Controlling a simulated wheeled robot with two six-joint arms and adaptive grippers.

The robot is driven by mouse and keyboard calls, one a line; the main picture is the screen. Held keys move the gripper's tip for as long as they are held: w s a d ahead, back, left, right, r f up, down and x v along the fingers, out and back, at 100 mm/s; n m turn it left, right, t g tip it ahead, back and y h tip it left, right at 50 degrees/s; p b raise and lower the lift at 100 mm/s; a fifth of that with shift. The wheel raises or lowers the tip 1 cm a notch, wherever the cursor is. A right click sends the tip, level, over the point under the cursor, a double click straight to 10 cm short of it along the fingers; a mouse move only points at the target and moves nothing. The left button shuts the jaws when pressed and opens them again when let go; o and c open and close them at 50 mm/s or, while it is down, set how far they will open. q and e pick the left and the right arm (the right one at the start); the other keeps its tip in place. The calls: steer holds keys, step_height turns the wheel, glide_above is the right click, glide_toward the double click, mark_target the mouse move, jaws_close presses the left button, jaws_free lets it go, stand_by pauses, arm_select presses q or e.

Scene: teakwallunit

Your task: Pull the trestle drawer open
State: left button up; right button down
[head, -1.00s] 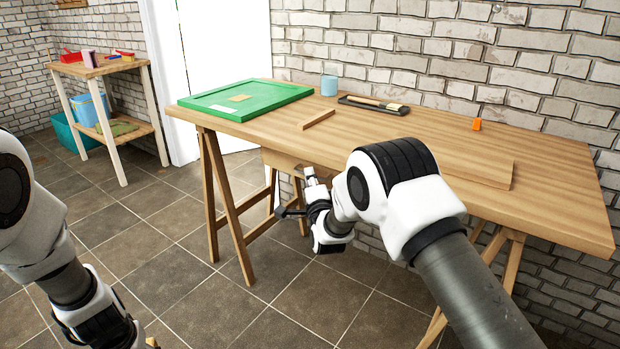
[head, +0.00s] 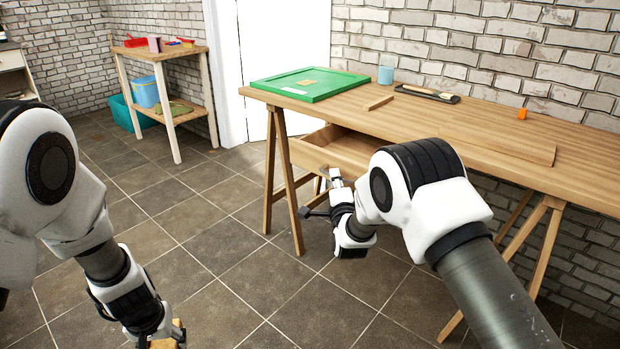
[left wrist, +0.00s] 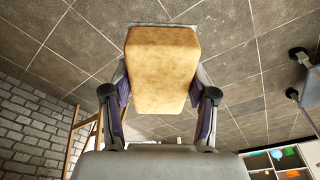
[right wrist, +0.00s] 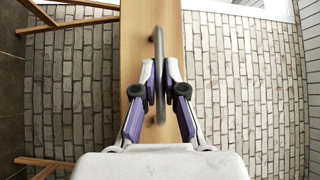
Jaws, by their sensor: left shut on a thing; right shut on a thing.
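The trestle drawer (head: 312,154) is pulled partway out from under the wooden trestle table (head: 420,125), its open inside showing. In the right wrist view its front (right wrist: 167,30) has a dark bar handle (right wrist: 157,50). My right gripper (right wrist: 159,88) is shut on that handle; in the head view the right gripper (head: 325,198) is at the drawer front, partly hidden by my arm. My left gripper (left wrist: 160,105) is shut on a tan block (left wrist: 162,65), held low at the left, far from the drawer; only a corner of the block (head: 178,335) shows in the head view.
On the table lie a green framed board (head: 311,84), a blue cup (head: 385,75), a brush in a tray (head: 427,93) and an orange piece (head: 522,113). Trestle legs (head: 287,180) stand beside the drawer. A small shelf table (head: 165,50) stands at the back left. The tiled floor between is clear.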

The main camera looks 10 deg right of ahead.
stand_by(0.3)
steer(key=c, duration=1.2)
jaws_free()
steer(key=shift+c, duration=0.2)
steer(key=shift+s, duration=0.1)
steer(key=s+a+f, duration=0.1)
steer(key=s, duration=1)
steer(key=shift+s+a+f, duration=0.2)
steer(key=shift+s+f, duration=0.15)
steer(key=shift+s, duration=0.05)
